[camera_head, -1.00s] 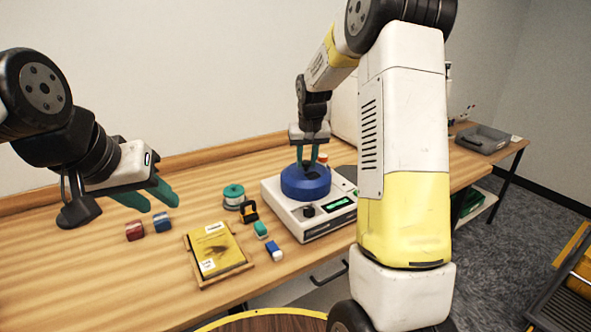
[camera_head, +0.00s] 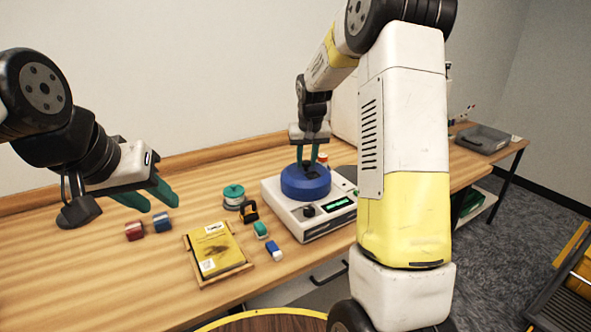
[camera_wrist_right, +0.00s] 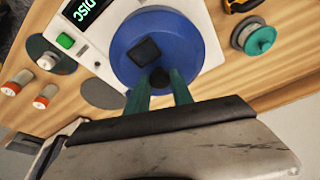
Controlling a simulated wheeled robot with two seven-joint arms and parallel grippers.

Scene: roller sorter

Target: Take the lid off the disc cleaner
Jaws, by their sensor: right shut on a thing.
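The disc cleaner (camera_head: 312,227) is a white box with a small green display and a dark knob, on the wooden table. Its round blue lid (camera_head: 305,186) sits on top and also shows in the right wrist view (camera_wrist_right: 190,60), with a dark knob (camera_wrist_right: 158,77) on it. My right gripper (camera_head: 310,163) reaches down from above; its green fingers are shut on the lid's knob. Whether the lid is lifted at all, I cannot tell. My left gripper (camera_head: 155,199) is open and empty above the left of the table.
A yellow booklet on a wooden stand (camera_head: 216,252) lies in front left of the cleaner. A green-topped round container (camera_head: 233,197), a yellow-black item (camera_head: 249,211), small bottles (camera_head: 274,250) and red and blue rolls (camera_head: 134,231) stand nearby. A grey tray (camera_head: 483,138) is at far right.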

